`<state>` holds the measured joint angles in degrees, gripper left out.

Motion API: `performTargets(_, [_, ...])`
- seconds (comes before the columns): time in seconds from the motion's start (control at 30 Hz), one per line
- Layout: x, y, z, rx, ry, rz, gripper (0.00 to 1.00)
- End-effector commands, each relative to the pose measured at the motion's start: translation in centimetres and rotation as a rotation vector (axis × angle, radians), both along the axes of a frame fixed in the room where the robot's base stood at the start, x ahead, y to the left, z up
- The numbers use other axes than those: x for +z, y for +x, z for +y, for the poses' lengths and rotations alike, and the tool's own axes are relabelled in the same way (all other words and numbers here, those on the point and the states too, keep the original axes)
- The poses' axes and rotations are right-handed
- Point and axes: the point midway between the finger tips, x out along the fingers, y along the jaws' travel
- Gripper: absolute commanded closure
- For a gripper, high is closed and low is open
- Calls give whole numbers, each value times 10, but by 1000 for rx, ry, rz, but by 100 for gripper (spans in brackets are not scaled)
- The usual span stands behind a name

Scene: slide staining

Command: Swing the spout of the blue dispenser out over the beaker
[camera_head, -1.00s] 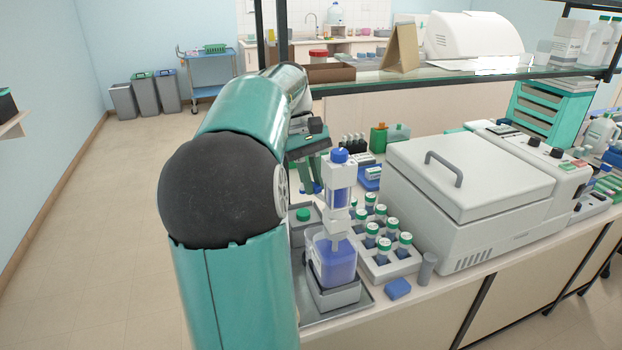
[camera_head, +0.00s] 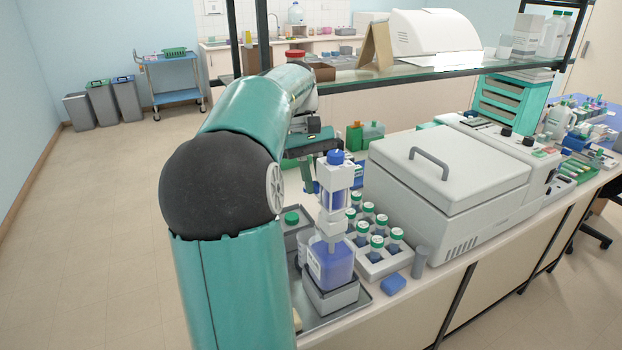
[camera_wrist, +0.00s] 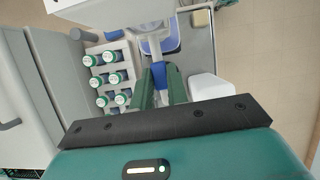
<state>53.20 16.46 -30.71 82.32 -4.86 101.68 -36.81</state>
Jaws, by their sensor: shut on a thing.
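The blue dispenser (camera_head: 331,262) stands upright on a grey block, with a white pump column (camera_head: 336,205) and a blue cap. In the wrist view its blue body (camera_wrist: 170,45) is at top centre. My gripper (camera_wrist: 158,88) is shut on a narrow blue part, apparently the spout (camera_wrist: 158,72), just beside the column. In the head view my gripper (camera_head: 308,172) is behind the dispenser, and the spout is largely hidden. A clear vessel, apparently the beaker (camera_head: 304,243), is at the bottle's left, partly hidden by it and my arm.
A rack of green-capped bottles (camera_head: 374,268) stands close right of the dispenser. A large white lidded machine (camera_head: 440,180) is farther right. A green-capped container (camera_head: 291,218) is behind left. A glass shelf (camera_head: 420,72) runs above the back. A small blue block (camera_head: 393,284) lies at the front edge.

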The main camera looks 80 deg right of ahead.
Motion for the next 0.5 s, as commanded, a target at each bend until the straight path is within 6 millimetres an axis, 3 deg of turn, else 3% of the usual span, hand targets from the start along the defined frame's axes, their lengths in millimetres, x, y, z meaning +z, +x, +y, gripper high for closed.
performTargets(0.5, [1, -6, -3, -50, -1, 3, 100])
